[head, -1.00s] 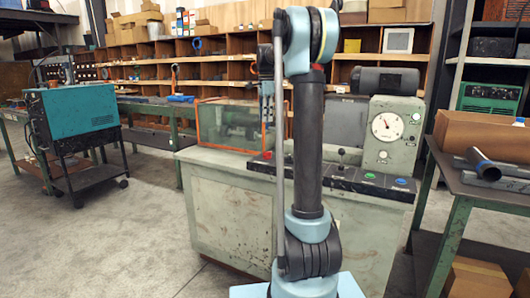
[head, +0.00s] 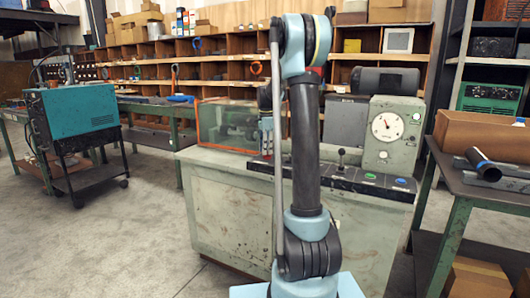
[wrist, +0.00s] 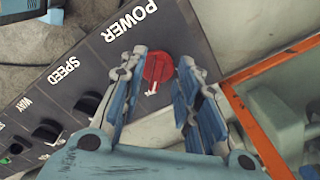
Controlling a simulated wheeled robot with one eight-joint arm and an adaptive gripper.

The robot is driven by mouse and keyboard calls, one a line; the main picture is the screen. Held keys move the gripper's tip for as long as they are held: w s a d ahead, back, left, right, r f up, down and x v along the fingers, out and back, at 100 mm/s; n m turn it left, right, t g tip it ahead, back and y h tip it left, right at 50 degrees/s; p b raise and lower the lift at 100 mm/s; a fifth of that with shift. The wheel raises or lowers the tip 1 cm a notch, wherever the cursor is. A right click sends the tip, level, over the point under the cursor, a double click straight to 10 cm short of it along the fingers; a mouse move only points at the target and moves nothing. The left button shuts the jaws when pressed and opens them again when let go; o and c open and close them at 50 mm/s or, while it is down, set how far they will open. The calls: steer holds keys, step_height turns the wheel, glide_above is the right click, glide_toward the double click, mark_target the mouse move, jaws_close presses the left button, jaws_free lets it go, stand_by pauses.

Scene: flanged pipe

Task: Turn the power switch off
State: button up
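The power switch (wrist: 158,69) is a round red knob beside the word POWER on a dark panel (wrist: 83,56) in the wrist view. A white arrow mark shows at its lower edge. My gripper (wrist: 164,75) is open. Its two blue-padded fingers lie on either side of the knob in the picture, the left one close to its edge. I cannot tell whether they touch it or how high they are above it. In the head view my gripper (head: 266,132) is low over the left end of the bench panel (head: 341,178), partly hidden by my arm.
More panel controls, labelled SPEED (wrist: 64,71) and WAY, lie left of the knob in the wrist view. An orange-framed clear guard (head: 228,125) stands close to my gripper. A gauge housing (head: 390,135) and lever (head: 341,157) are farther right. Open floor lies left of the bench (head: 235,210).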

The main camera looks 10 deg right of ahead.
steer(key=shift+f, duration=0.45)
jaws_close()
steer(key=shift+a, duration=0.1)
